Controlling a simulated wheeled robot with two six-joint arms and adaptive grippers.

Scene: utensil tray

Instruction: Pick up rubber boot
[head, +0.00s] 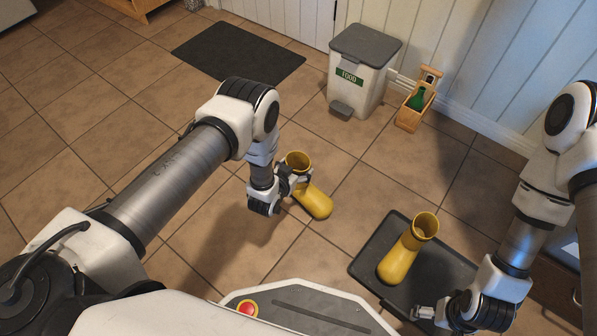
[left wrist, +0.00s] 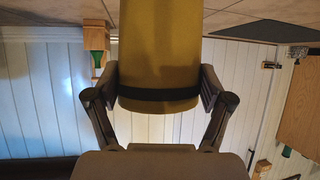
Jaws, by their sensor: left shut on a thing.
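A yellow rubber boot (head: 316,203) is in my left gripper (head: 297,183), its open top toward the back wall. In the left wrist view the gripper's fingers (left wrist: 159,92) sit on both sides of the yellow boot (left wrist: 160,55), near a dark band. I cannot tell whether this boot touches the floor. A second yellow boot (head: 401,258) stands on the black tray (head: 452,277) with its opening up. My right gripper (head: 424,313) is low near the tray's front edge, apart from the second boot; its fingers are too small to read.
A white food bin (head: 357,85) with a grey lid stands by the wall. Beside it is a wooden caddy (head: 411,116) with a green bottle (head: 417,98). A dark mat (head: 238,54) lies at the back. The tiled floor at left is clear.

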